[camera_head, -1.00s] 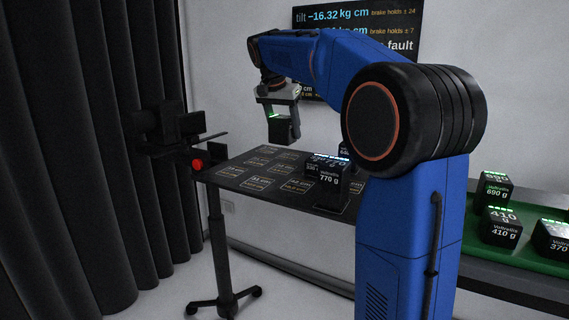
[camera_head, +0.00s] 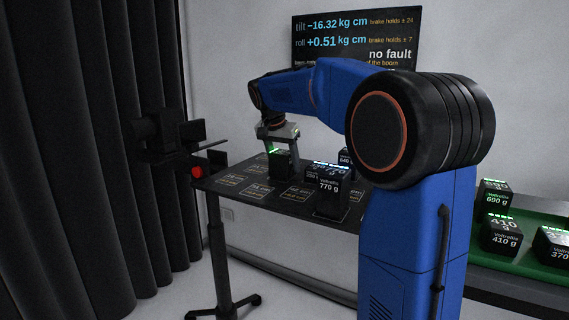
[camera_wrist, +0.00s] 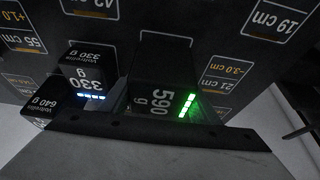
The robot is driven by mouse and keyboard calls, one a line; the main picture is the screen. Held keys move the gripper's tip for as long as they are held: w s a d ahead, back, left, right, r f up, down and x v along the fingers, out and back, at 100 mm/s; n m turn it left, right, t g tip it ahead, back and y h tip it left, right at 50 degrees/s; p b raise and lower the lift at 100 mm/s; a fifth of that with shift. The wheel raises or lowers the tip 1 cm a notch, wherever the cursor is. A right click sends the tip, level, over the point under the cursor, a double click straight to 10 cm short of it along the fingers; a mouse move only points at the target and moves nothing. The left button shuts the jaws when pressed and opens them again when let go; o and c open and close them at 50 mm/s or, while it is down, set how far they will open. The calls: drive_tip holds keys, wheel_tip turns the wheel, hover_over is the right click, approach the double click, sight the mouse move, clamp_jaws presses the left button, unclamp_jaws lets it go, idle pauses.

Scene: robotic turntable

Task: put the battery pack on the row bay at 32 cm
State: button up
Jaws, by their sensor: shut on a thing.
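My gripper (camera_head: 280,146) is shut on a black battery pack (camera_head: 285,166) with green lights. In the wrist view this pack (camera_wrist: 158,82) reads 590 g, close to the jaw bar (camera_wrist: 150,140). It hangs low over, or touches, the dark boom table (camera_head: 260,197); I cannot tell which. The table bears bays with printed cm labels. In the wrist view I read a 19 cm label (camera_wrist: 270,18), a 21 cm label (camera_wrist: 215,84) and a 55 cm label (camera_wrist: 22,40). I cannot make out a 32 cm label; the held pack hides part of the board.
A 330 g pack (camera_wrist: 88,66) stands left of the held pack in the wrist view, with a 640 g pack (camera_wrist: 50,97) beyond. A 770 g pack (camera_head: 328,180) stands at the table's front right. Several packs lie on a green tray (camera_head: 515,254). A screen (camera_head: 357,38) reads "no fault".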

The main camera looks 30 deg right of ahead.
drive_tip(key=shift+f, duration=0.1)
drive_tip(key=o, duration=1.6)
drive_tip(key=shift+c, duration=0.2)
drive_tip(key=v, duration=1.2)
